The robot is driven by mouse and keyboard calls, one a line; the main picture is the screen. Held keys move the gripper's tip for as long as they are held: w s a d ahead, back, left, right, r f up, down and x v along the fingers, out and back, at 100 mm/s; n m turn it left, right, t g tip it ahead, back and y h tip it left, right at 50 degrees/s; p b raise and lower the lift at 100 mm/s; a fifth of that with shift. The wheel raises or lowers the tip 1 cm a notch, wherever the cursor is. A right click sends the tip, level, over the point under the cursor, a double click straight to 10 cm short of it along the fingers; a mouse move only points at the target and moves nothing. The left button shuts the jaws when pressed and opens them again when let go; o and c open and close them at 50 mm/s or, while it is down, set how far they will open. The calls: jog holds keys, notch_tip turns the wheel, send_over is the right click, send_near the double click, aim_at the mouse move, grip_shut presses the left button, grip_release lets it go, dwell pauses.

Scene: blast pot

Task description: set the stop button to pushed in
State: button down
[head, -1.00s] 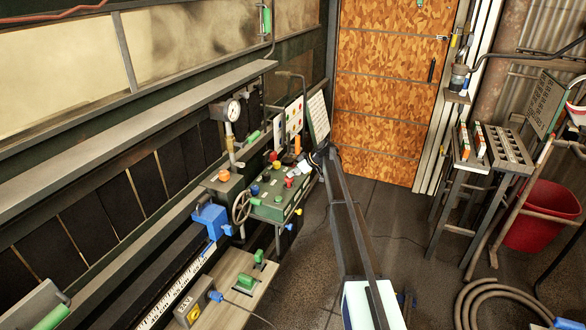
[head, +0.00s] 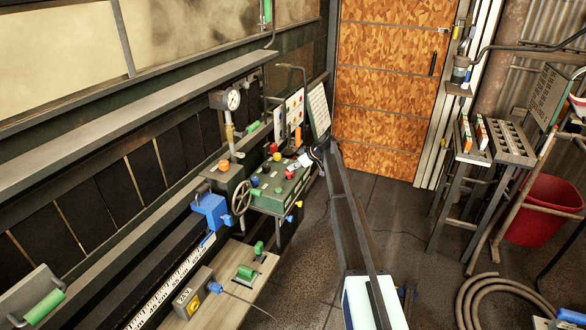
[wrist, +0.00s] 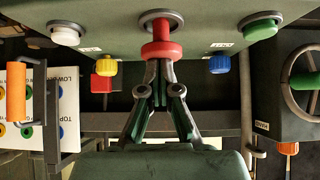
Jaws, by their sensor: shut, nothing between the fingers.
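The red mushroom-shaped button (wrist: 161,49) stands out on its red stem from a round collar on the green control panel (wrist: 110,22). In the head view the red button (head: 290,174) is in the panel's front row, between a green and a white one. My gripper (wrist: 160,68) is shut and empty. Its fingertips are right at the button's face in the wrist view; I cannot tell whether they touch it. In the head view my arm's end is small and the fingers are hard to make out.
A white button (wrist: 64,36) and a green button (wrist: 261,28) flank the red one. Yellow (wrist: 107,68), blue (wrist: 220,64) and square red (wrist: 101,84) knobs are close by. A handwheel (head: 241,198) stands beside the panel. The floor (head: 375,220) around my arm is open.

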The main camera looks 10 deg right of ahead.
jog(key=shift+s+f, duration=0.3)
jog(key=shift+f, duration=0.35)
jog(key=shift+w+r, duration=0.1)
jog(key=shift+r, duration=0.45)
notch_tip(320, 180, up, 3)
jog(key=shift+w+r, duration=0.1)
jog(key=b+v, duration=0.3)
jog(key=v, duration=0.7)
jog(key=shift+w+r, duration=0.2)
jog(key=shift+r, duration=0.4)
